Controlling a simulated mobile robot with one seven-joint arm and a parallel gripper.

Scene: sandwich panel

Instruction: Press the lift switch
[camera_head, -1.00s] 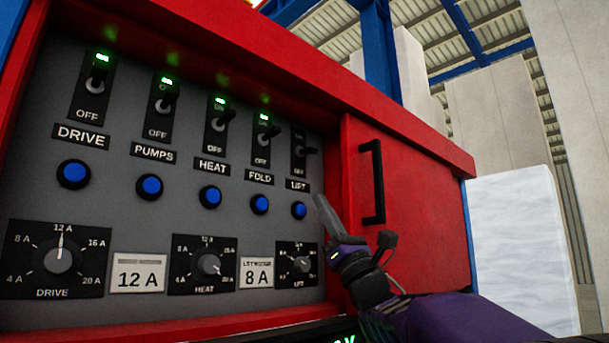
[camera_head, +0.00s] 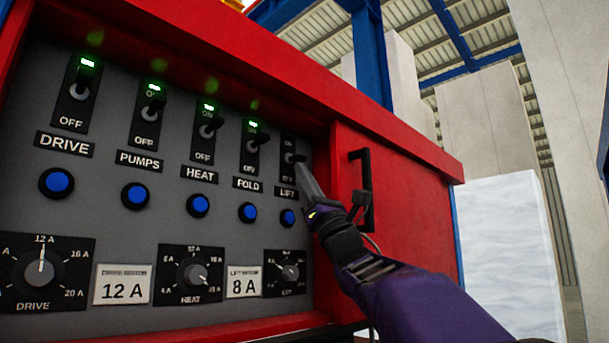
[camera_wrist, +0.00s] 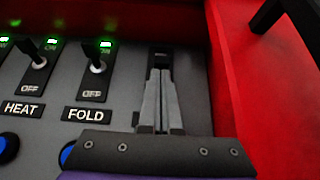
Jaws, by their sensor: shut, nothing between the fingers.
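The lift switch (camera_head: 291,158) is a black toggle on a dark plate at the right end of the switch row, above the LIFT label (camera_head: 285,192). No green light shows on it. My gripper (camera_head: 299,162) is shut and empty, its fingertips at the lift switch's lever in the head view. In the wrist view the closed fingers (camera_wrist: 160,75) overlap the lift switch plate (camera_wrist: 161,59) and hide most of it. I cannot tell whether they touch the lever.
The drive (camera_head: 80,88), pumps (camera_head: 152,108), heat (camera_head: 210,128) and fold (camera_head: 253,141) switches show green lights. Blue buttons and dials sit below. To the right is a red door with a black handle (camera_head: 361,188), close to my gripper.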

